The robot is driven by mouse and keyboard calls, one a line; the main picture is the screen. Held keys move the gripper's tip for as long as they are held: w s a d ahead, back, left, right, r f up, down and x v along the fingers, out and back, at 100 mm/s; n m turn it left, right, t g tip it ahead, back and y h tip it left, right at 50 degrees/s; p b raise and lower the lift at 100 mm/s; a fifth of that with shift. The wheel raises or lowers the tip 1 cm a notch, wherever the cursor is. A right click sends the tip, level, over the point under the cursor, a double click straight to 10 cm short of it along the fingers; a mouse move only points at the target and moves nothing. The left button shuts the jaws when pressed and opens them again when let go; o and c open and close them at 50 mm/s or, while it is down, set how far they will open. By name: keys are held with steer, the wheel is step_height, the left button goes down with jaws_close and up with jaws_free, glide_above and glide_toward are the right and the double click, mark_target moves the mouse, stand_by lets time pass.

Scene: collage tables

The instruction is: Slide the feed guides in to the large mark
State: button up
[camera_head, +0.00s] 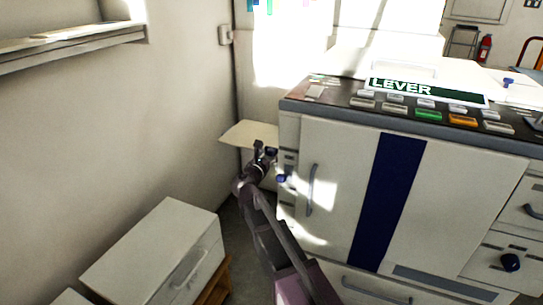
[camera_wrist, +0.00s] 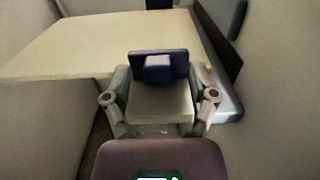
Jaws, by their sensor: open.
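A pale feed tray (camera_head: 245,132) juts from the left side of the large white machine. It fills the upper left of the wrist view (camera_wrist: 75,45). A dark blue feed guide (camera_wrist: 158,68), an upright plate with a small block on its near face, stands at the tray's near end. My gripper (camera_wrist: 162,82) is open, its fingers spread to either side of the guide's block. I cannot tell whether they touch it. In the head view my gripper (camera_head: 264,155) is beside the machine's left edge, at the tray. No size mark is readable.
The white machine (camera_head: 335,170) stands right of my arm, with a button panel and a sign reading LEVER (camera_head: 402,88) on top. A blue knob (camera_head: 282,178) is on its left edge. A low white cabinet (camera_head: 155,250) and the wall leave a narrow gap.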

steer(key=shift+s+a, duration=0.1)
steer(key=shift+s, duration=0.05)
steer(key=v, duration=1.1)
steer(key=shift+s, duration=0.35)
